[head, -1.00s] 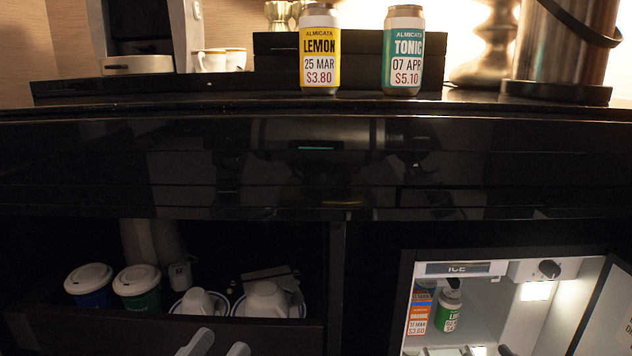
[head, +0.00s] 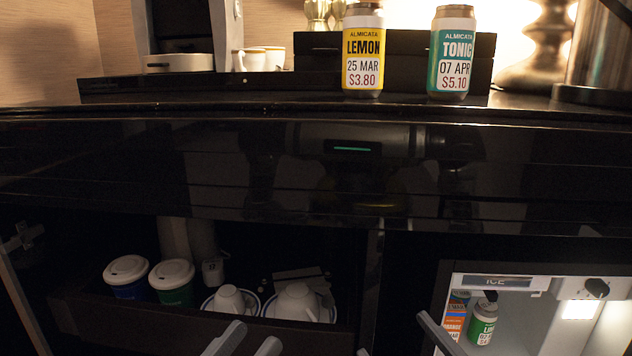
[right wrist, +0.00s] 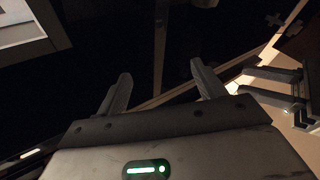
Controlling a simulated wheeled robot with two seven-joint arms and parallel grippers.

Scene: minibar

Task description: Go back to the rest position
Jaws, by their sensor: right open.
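In the head view, my left gripper (head: 257,334) is low at the bottom edge, in front of the cup drawer. Its two fingers stand apart with nothing between them. My right gripper (head: 392,334) is at the bottom edge, left of the lit fridge, its fingers spread and empty. In the right wrist view, the right gripper (right wrist: 160,82) has its fingers wide apart over a dark background. Another gripper, apparently my left (right wrist: 272,84), shows at the right side there, fingers apart.
A lemon can (head: 362,50) and a tonic can (head: 451,52) stand on the dark counter (head: 250,98). Below, an open drawer (head: 90,318) holds lidded cups (head: 172,284) and white cups on saucers. The lit fridge (head: 535,325) holds a green can (head: 483,322). A door edge (head: 18,300) stands far left.

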